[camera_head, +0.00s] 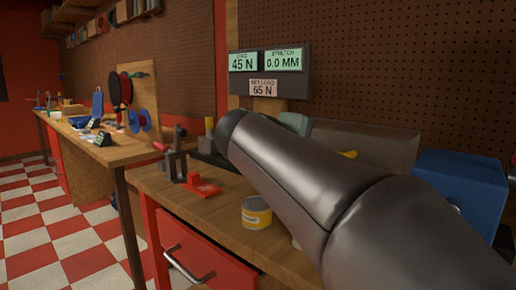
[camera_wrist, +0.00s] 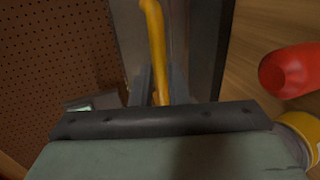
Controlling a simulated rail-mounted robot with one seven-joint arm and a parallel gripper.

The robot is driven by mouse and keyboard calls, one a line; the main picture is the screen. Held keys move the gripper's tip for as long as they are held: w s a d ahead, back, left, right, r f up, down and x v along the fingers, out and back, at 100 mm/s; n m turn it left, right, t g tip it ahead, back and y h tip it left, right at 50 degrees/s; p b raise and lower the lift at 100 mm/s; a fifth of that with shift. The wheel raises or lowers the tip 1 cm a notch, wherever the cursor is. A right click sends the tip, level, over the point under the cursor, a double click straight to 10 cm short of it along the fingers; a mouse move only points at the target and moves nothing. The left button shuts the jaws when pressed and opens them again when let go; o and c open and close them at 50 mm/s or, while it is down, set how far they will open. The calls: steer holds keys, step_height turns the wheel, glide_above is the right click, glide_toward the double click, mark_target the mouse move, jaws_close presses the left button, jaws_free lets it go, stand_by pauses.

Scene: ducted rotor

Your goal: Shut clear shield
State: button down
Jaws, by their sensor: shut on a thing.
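The clear shield (camera_head: 392,146) shows behind my arm in the head view as a see-through panel above the bench; my arm hides much of it, and I cannot tell how far open it stands. Its yellow handle (camera_head: 349,154) peeks past the arm. In the wrist view the yellow handle (camera_wrist: 154,35) runs down between the dark fingers of my gripper (camera_wrist: 162,88), which is shut on it. The finger ends are partly hidden by the gripper body. In the head view my arm hides most of the gripper.
A yellow tin (camera_head: 256,213) stands near the bench's front edge. A red block (camera_head: 203,188) lies left of it, beside a dark clamp-like tool (camera_head: 176,160). A blue box (camera_head: 460,190) is at the right. The display (camera_head: 267,70) behind reads 45 N and 0.0 MM.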

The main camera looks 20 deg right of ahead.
steer(key=c, duration=1.4)
jaws_free()
steer(key=p+v, duration=0.1)
steer(key=v, duration=0.6)
steer(key=shift+a+p, duration=0.25)
steer(key=shift+p, duration=0.1)
steer(key=shift+s, duration=0.15)
